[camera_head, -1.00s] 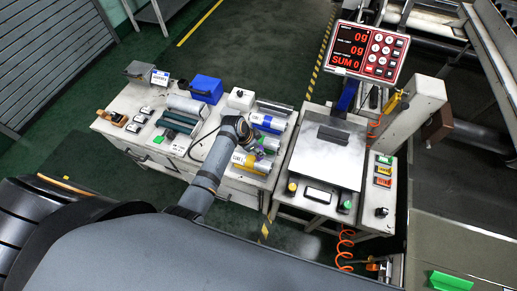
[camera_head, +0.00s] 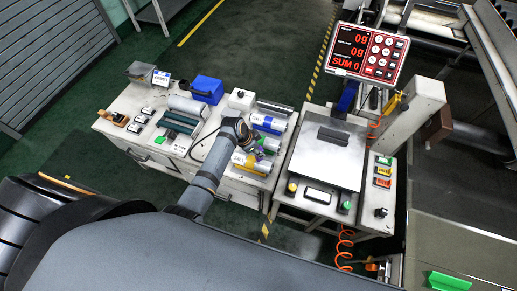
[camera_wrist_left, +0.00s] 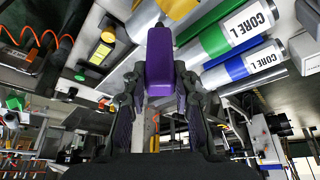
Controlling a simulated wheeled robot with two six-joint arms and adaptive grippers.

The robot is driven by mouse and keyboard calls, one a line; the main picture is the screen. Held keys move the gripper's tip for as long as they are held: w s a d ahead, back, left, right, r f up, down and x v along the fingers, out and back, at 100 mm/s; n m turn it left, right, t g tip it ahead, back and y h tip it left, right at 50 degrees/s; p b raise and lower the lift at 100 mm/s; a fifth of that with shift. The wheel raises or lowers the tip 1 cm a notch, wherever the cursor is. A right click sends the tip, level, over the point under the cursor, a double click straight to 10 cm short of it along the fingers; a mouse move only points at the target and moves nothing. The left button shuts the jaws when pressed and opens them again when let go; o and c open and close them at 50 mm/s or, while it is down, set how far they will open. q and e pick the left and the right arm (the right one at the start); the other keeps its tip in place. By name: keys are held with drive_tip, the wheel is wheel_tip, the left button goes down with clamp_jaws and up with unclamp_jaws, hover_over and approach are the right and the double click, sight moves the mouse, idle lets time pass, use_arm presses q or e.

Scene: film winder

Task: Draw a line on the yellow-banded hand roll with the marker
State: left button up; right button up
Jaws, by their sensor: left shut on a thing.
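My left gripper (camera_head: 259,151) is over the right part of the white bench, close above the yellow-banded hand roll (camera_head: 240,160). In the left wrist view my left gripper (camera_wrist_left: 159,90) is shut on a purple marker (camera_wrist_left: 159,62). The yellow-banded roll lies at the top of that view (camera_wrist_left: 143,20), just beyond the marker's far end. The arm and gripper hide part of the roll in the head view. My right gripper is out of view.
A blue-banded roll (camera_head: 268,123) lies behind the gripper, and a green-banded roll (camera_wrist_left: 225,36) shows beside it in the left wrist view. A blue box (camera_head: 206,89) stands at the back. A scale plate (camera_head: 328,155) and red display (camera_head: 368,52) are to the right.

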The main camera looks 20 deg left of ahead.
use_arm(q)
drive_tip(key=shift+p, duration=0.3)
drive_tip(key=shift+f, duration=0.45)
idle(1.2)
drive_tip(key=shift+d+r, duration=0.1)
drive_tip(key=shift+d, duration=0.05)
drive_tip(key=shift+d, duration=0.4)
drive_tip(key=shift+d+p, duration=0.45)
drive_tip(key=shift+d, duration=0.25)
drive_tip(key=shift+s+d, duration=0.1)
drive_tip(key=shift+d, duration=0.15)
idle(0.3)
drive_tip(key=shift+d, duration=0.1)
